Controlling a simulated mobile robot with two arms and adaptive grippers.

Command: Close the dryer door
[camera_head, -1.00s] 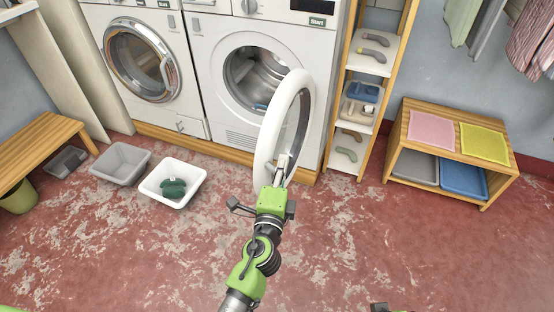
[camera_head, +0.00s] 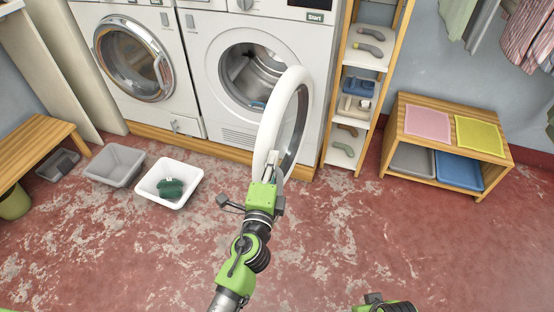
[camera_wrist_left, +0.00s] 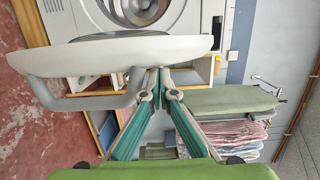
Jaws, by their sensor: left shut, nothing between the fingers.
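The dryer door (camera_head: 297,88) is a thick white ring with a glass centre. It stands wide open, swung out to the right of the dryer's (camera_head: 205,99) round opening. My left gripper (camera_head: 272,155) is shut and empty at the door's lower part. In the left wrist view, its fingertips (camera_wrist_left: 160,72) meet at the door's edge (camera_wrist_left: 100,52), beside the grey handle (camera_wrist_left: 85,103); whether they touch is unclear. The handle is hidden in the head view. Part of my right gripper (camera_head: 374,298) shows at the bottom edge; its fingers are unclear.
A second machine with a shut door (camera_head: 133,58) stands left. A white basin (camera_head: 150,192) with a green cloth and a grey basin (camera_head: 114,166) sit on the floor. A narrow shelf (camera_head: 345,95) stands just right of the dryer.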

